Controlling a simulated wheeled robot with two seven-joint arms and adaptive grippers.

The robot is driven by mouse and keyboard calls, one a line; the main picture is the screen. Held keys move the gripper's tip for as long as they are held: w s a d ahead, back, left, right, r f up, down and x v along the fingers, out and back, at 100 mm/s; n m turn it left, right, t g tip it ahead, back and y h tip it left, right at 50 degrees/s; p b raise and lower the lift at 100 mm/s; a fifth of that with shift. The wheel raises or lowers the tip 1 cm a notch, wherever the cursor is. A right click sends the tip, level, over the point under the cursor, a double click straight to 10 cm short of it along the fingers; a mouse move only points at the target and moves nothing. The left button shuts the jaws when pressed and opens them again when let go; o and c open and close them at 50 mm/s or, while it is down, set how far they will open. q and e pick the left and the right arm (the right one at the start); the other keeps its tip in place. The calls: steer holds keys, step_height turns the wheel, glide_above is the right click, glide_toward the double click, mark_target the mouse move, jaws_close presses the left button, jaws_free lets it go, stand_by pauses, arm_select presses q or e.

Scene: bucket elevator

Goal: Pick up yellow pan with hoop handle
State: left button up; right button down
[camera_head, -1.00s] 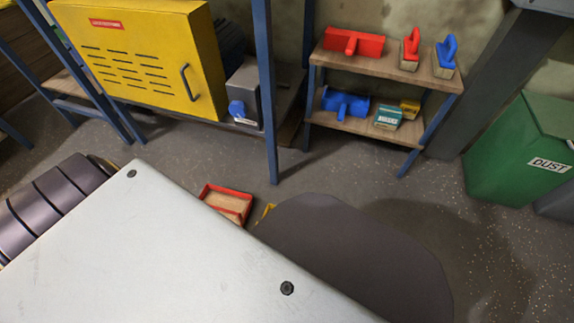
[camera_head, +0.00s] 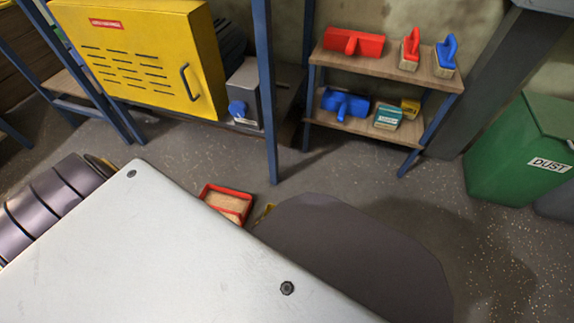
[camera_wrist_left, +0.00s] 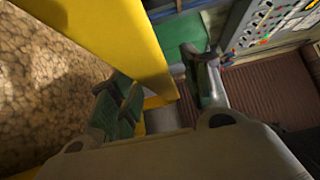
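In the left wrist view my left gripper (camera_wrist_left: 160,72) has its two dark green-padded fingers spread apart. A wide yellow band (camera_wrist_left: 112,38) runs from the top left down to the space between the fingers. Brown grainy material (camera_wrist_left: 45,85) lies to its left. The band may be a wall of the yellow pan, but no hoop handle can be made out, and I cannot tell whether the fingers touch it. Neither gripper shows in the head view.
A pale metal surface (camera_head: 130,250) fills the lower left. A yellow cabinet (camera_head: 140,60), a shelf (camera_head: 385,67) with brushes, and a green dust bin (camera_head: 520,150) stand behind.

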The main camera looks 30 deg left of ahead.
arm_select(q)
jaws_close()
steer(key=shift+w+r, duration=0.1)
stand_by(0.4)
steer(key=shift+r+p, duration=0.2)
steer(key=shift+p, duration=0.1)
